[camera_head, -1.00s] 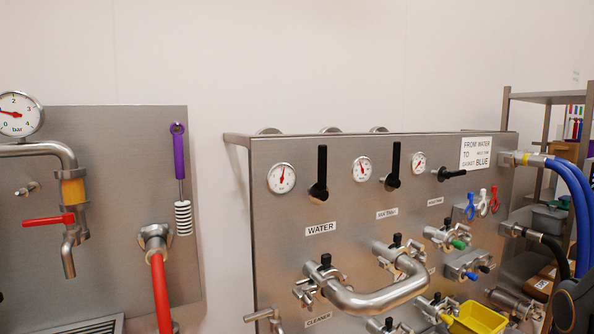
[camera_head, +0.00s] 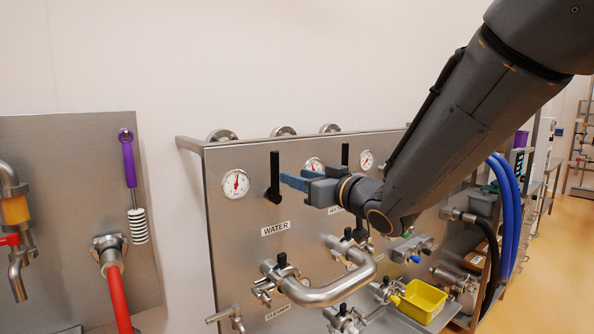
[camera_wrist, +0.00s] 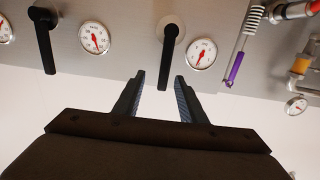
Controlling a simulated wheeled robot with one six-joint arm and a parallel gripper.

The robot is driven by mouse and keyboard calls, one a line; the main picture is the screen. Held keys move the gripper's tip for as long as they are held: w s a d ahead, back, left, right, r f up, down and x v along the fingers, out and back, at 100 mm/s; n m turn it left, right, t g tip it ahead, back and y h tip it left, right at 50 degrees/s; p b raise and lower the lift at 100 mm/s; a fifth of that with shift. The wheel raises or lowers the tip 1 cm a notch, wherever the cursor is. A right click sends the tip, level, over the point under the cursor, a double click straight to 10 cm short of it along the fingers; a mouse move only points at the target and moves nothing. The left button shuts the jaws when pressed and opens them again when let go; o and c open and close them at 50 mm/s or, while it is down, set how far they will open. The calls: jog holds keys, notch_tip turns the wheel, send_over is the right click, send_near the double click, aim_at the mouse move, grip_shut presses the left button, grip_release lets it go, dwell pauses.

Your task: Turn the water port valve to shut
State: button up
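The water port valve has a black lever (camera_head: 274,175) that points straight up above the WATER label (camera_head: 276,229) on the steel panel. In the wrist view, which is upside down, this lever (camera_wrist: 167,55) hangs down with its free end in line with the gap between my fingers. My gripper (camera_head: 292,180) has blue fingers and is just right of the lever in the head view. The wrist view shows the fingers (camera_wrist: 159,84) apart with nothing held. I cannot tell the gap in depth between fingertips and lever.
A pressure gauge (camera_head: 236,184) sits left of the lever. A second black lever (camera_head: 345,154) stands upright farther right, partly behind my arm. A bent steel pipe (camera_head: 335,292) juts out below, near a yellow bin (camera_head: 422,301). A purple-handled brush (camera_head: 129,162) hangs on the left panel.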

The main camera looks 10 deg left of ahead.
aim_at(277, 168)
jog(key=shift+y, duration=0.3)
jog(key=shift+s+a+r+b+x, duration=0.15)
jog(key=shift+b+x, duration=0.1)
jog(key=shift+x, duration=1.3)
jog(key=shift+s+a+r+b+x, duration=0.1)
jog(key=shift+b+x, duration=0.1)
jog(key=shift+x, duration=1.35)
jog(key=shift+s+a+r+b+x, duration=0.15)
jog(key=shift+b+x, duration=0.1)
jog(key=shift+x, duration=1.25)
jog(key=shift+f, duration=0.1)
grip_shut()
jog(key=shift+w+d, duration=0.1)
jog(key=shift+w, duration=0.05)
